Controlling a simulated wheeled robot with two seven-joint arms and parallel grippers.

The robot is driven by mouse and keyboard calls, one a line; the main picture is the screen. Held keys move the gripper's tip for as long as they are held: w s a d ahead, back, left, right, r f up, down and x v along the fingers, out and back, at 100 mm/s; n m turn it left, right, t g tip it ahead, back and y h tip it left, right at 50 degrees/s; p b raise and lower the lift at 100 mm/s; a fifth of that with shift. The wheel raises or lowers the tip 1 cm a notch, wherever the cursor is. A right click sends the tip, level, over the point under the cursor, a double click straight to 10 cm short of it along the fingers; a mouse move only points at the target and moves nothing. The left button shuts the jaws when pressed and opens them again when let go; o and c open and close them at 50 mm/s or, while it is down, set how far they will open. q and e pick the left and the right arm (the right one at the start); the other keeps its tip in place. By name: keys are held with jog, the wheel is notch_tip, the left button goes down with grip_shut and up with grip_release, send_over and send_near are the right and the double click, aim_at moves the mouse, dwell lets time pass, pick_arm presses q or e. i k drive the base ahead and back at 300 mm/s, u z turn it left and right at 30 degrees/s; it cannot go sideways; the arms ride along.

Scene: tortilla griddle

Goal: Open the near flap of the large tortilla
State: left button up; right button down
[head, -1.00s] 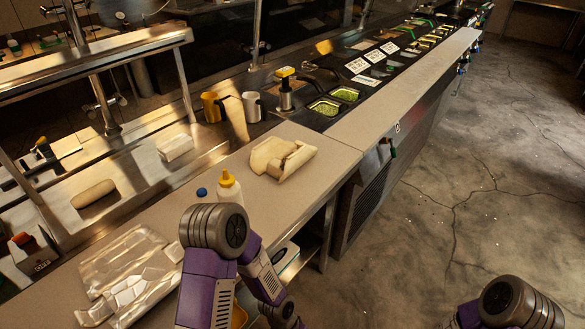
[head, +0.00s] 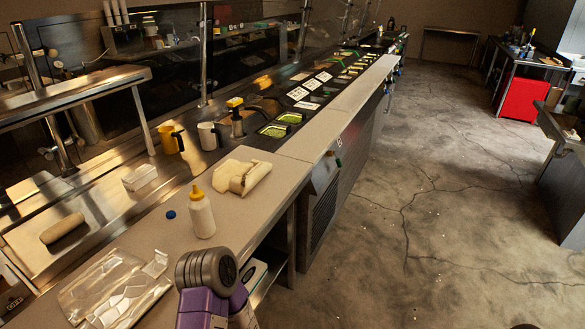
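The large tortilla (head: 231,168) lies on the light worktop (head: 269,206) just left of the counter's corner. It is pale, with its right side folded over into a loose, raised flap; its left part lies flatter. A purple arm link of mine with a grey joint shows at the bottom, below the tortilla in the picture and apart from it. Neither of my grippers is visible. Nothing of mine touches the tortilla.
A white squeeze bottle with a yellow cap (head: 201,215) stands left of the tortilla, beside a blue cap (head: 170,214). Crumpled foil (head: 115,290) lies at the lower left. Mugs and food wells line the back. Open floor (head: 420,220) is on the right.

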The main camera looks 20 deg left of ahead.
aim_at(255, 174)
jog(key=z, duration=0.75)
jog(key=i, duration=1.05)
jog(key=u, duration=2.3)
